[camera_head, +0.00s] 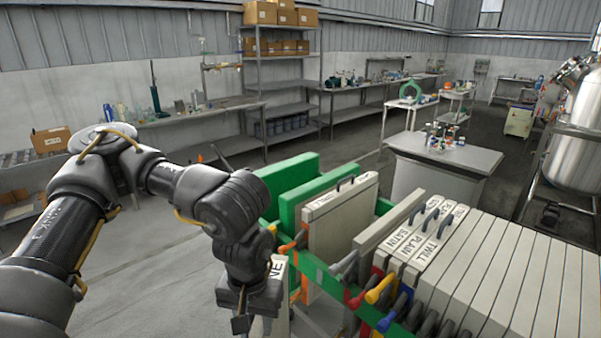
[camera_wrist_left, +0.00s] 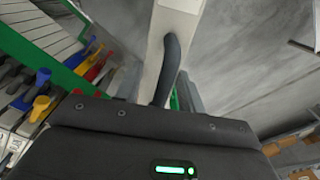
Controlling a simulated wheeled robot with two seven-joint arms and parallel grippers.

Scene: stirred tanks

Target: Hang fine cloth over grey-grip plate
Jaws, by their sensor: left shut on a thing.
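My left gripper (camera_head: 256,318) is shut on the dark handle (camera_wrist_left: 168,70) of a pale panel, seen in the left wrist view (camera_wrist_left: 152,60). In the head view the panel (camera_head: 279,266) is mostly hidden behind the gripper; its label shows only "NE". I hold it upright to the left of the green rack (camera_head: 312,268). The grey-grip plate (camera_head: 388,232) stands in the rack, its grey grip (camera_head: 345,264) pointing toward me. I see a gap between it and the labelled panel to its left. My right gripper is not in view.
A pale handled panel (camera_head: 345,215) hangs by the orange grip, its label unclear. Panels marked SATIN, PLAIN (camera_head: 414,245) and TWILL stand right of the grey-grip plate, then several close-packed pale plates (camera_head: 500,270). Green plates (camera_head: 288,178) stand at the rack's far left. Floor left is clear.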

